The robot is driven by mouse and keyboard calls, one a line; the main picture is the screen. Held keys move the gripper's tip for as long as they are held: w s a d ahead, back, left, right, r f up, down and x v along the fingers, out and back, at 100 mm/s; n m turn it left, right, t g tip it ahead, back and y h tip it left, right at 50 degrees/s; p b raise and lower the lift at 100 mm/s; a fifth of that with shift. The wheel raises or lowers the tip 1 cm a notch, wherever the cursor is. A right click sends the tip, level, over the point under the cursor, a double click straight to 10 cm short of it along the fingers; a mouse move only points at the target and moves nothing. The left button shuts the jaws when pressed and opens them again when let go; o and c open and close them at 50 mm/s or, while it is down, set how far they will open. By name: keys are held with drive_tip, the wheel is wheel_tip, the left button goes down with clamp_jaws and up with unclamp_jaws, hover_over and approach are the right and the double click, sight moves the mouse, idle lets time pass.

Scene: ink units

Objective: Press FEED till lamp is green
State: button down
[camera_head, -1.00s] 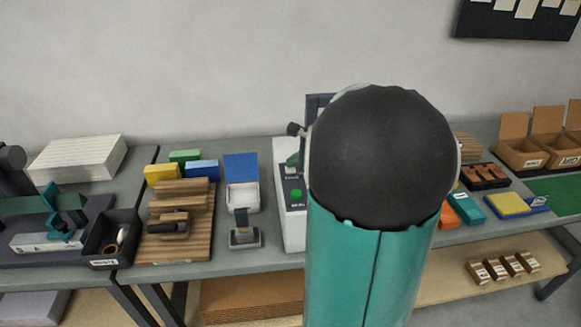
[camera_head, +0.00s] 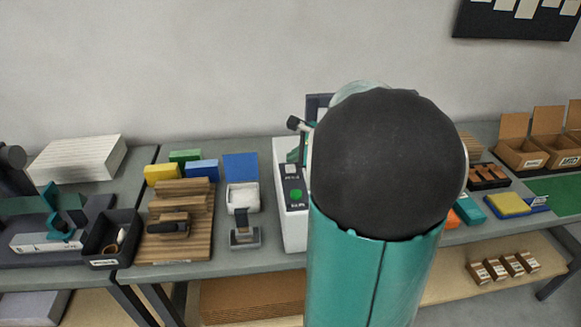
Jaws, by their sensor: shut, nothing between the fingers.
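A white ink unit (camera_head: 290,234) stands on the bench, its right part hidden by my arm. Its dark top panel carries a pale square button (camera_head: 290,168) with a small label under it, and below that a round green spot (camera_head: 296,195) with another label. The labels are too small to read surely. The green spot looks like the lamp showing green. My gripper (camera_head: 295,156) shows only as a teal sliver beside my arm, shut and empty, just behind the square button and apart from it. The rest of it is hidden by my arm.
Left of the unit are a white tray with a blue lid (camera_head: 241,167), a small grey stand (camera_head: 245,236) and a slatted wooden board (camera_head: 180,250). A dark bin (camera_head: 97,245) stands further left.

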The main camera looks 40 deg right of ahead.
sight(294, 169)
drive_tip(key=shift+r, duration=2.5)
